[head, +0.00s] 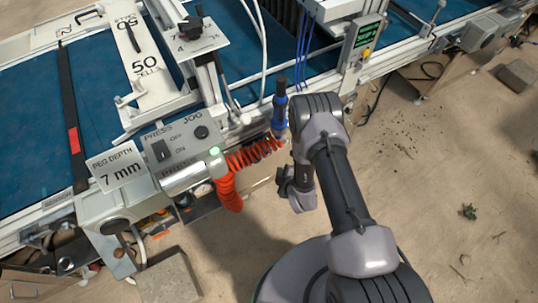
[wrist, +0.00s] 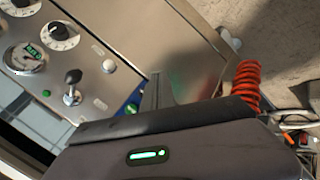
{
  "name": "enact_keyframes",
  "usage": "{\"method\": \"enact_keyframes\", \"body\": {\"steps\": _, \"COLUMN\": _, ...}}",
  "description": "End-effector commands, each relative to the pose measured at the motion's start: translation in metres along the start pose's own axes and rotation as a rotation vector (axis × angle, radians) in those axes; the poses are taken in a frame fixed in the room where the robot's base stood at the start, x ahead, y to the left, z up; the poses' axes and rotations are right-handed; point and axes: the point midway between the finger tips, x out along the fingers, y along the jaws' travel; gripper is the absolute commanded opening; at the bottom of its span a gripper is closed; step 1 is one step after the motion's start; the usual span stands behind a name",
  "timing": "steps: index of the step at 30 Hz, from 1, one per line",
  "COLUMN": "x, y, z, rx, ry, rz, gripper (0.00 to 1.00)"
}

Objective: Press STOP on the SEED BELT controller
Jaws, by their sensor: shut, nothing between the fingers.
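A grey controller box (head: 362,42) with a green display stands on the machine's near rail at the upper right in the head view. Small coloured buttons show on it, but its lettering is too small to read, so I cannot confirm that it is the SEED BELT controller or pick out STOP. My gripper shows in the wrist view, its narrow fingers (wrist: 157,90) together and empty in front of a metal panel. In the head view my wrist is below the elbow, left of the forearm, and the fingertips cannot be made out. The gripper is well apart from the display box.
A PRESS/JOG panel (head: 180,148) and a 7 mm PEG DEPTH sign (head: 118,168) are at the left. An orange coiled hose (head: 250,157) and a blue-bodied tool (head: 280,108) are close to my arm. The wrist view shows a panel with dials (wrist: 60,36) and a lever (wrist: 72,84).

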Motion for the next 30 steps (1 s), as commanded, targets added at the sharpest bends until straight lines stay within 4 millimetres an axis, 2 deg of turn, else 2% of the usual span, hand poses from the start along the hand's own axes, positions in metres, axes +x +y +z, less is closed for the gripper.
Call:
{"method": "enact_keyframes", "body": {"steps": 4, "x": 0.017, "y": 0.01, "z": -0.011, "rx": 0.0, "ry": 0.001, "rz": 0.002, "gripper": 0.0}}
{"method": "enact_keyframes", "body": {"steps": 12, "x": 0.035, "y": 0.025, "z": -0.025, "rx": 0.0, "ry": -0.001, "rz": 0.0, "gripper": 0.0}}
{"method": "enact_keyframes", "body": {"steps": 30, "x": 0.038, "y": 0.027, "z": -0.027, "rx": 0.001, "ry": -0.001, "rz": 0.0, "gripper": 0.0}}
